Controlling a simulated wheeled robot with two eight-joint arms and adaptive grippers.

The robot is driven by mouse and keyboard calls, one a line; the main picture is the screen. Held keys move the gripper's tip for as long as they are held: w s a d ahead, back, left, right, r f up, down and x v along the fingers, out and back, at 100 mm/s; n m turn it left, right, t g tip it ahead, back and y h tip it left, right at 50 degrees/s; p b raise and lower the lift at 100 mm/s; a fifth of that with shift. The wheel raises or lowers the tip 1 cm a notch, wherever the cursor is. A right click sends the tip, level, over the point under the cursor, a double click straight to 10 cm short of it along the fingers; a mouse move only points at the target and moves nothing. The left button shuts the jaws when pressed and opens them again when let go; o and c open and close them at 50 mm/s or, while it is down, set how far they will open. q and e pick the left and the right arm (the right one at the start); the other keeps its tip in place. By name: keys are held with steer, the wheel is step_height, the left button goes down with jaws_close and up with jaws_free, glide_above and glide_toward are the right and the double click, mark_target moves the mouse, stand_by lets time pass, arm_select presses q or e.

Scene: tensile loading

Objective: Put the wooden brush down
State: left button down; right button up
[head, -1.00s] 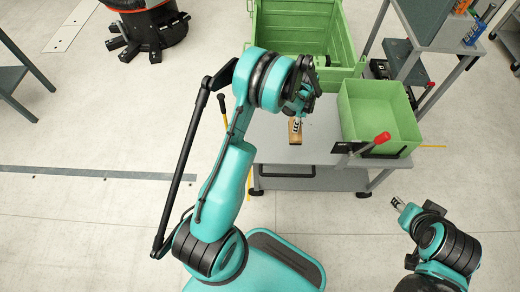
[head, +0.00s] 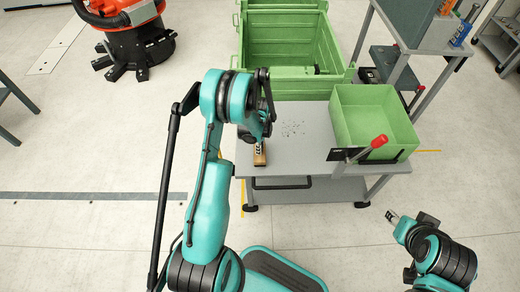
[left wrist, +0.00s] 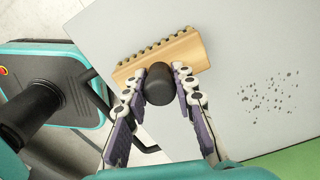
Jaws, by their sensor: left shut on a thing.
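The wooden brush (head: 260,158) is at the front left corner of the grey table (head: 310,152). In the left wrist view the brush (left wrist: 188,52) shows a light brown block with a ridged edge and a black round handle. My left gripper (head: 263,144) is above the brush. In the left wrist view its fingers (left wrist: 158,86) are closed around the black handle. I cannot tell whether the brush touches the tabletop. My right gripper (head: 391,215) is off to the lower right, away from the table, too small to judge its fingers.
Dark specks (head: 292,128) lie on the tabletop to the right of the brush. A large green crate (head: 290,85) is behind. The table's middle is free.

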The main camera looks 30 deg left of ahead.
arm_select(q)
steer(key=shift+f, duration=0.1)
steer(key=c, duration=1.2)
jaws_free()
